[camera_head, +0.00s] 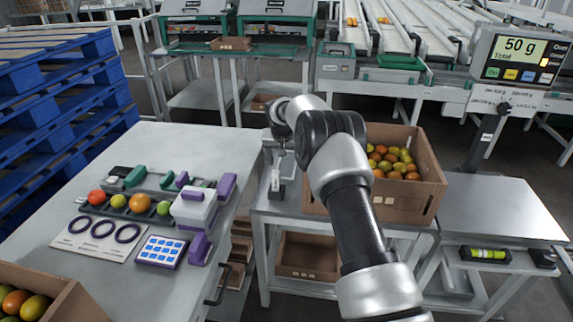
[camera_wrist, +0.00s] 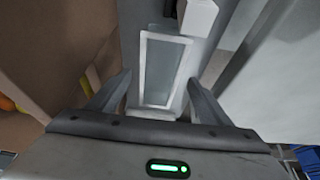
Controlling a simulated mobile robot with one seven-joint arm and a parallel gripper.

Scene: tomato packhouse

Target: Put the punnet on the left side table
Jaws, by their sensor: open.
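A pale-rimmed, see-through rectangular tray, which looks like the punnet (camera_wrist: 162,72), lies between my fingers in the wrist view. My gripper (camera_wrist: 160,80) is open, with one finger on each side of it; whether they touch it I cannot tell. In the head view my gripper (camera_head: 275,172) points down over the narrow left end of the middle bench (camera_head: 290,207), partly hidden by my arm. The left side table (camera_head: 222,146) carries tomatoes in a grey-green holder, three purple rings on a card, a blue-keyed pad and a white and purple device.
A cardboard box of tomatoes (camera_head: 410,203) stands right of my gripper on the bench. A white block (camera_wrist: 199,15) is just beyond the tray. Another tomato box (camera_head: 75,305) fills the left table's near corner. A scale display (camera_head: 520,60) stands right. The left table's far right part is clear.

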